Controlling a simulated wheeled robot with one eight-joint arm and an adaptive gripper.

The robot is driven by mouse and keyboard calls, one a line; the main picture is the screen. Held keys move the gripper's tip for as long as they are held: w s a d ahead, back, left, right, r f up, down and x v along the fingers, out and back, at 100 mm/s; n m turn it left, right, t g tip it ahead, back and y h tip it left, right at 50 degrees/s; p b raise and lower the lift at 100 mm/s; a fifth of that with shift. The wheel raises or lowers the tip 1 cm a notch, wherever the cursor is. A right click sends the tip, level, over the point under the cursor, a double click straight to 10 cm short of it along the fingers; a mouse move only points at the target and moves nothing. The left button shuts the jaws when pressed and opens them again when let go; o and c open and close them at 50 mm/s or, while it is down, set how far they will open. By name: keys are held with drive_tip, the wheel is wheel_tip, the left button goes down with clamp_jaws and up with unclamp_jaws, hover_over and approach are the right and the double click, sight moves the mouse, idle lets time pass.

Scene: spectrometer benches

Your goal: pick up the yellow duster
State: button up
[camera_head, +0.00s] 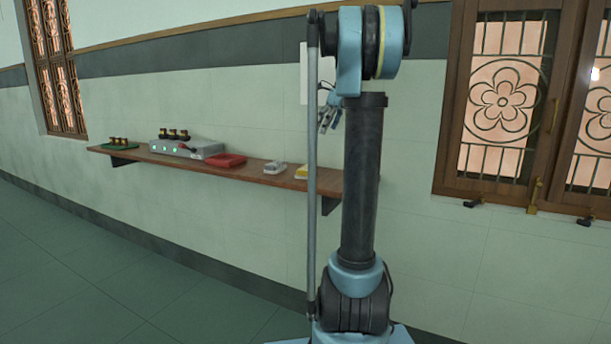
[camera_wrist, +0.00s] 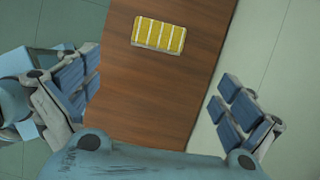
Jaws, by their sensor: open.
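The yellow duster (camera_wrist: 159,36) lies on the brown wooden shelf (camera_wrist: 145,85) in the wrist view, near the top of the picture. It has a striped yellow top and a pale base. In the head view the duster (camera_head: 302,171) shows small at the right part of the shelf (camera_head: 240,171), partly hidden by my arm. My gripper (camera_wrist: 160,100) is open and empty, with its blue-padded fingers wide apart on either side of the shelf as seen from the wrist. In the head view my gripper (camera_head: 329,117) hangs above the shelf, partly behind my arm.
Left of the duster along the shelf are a small grey-white item (camera_head: 274,167), a red item (camera_head: 226,160), a grey box with knobs (camera_head: 188,148) and a green item with brass-coloured parts (camera_head: 120,143). The wall (camera_head: 240,110) runs behind. Shelf around the duster is clear.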

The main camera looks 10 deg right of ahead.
hover_over(308, 167)
drive_tip(key=d, duration=0.2)
drive_tip(key=f, duration=0.7)
drive_tip(key=s+f, duration=0.1)
drive_tip(key=f, duration=0.3)
drive_tip(key=shift+d, duration=0.1)
drive_tip(key=shift+x, duration=2.7)
drive_tip(key=shift+r, duration=0.1)
drive_tip(key=c, duration=0.9)
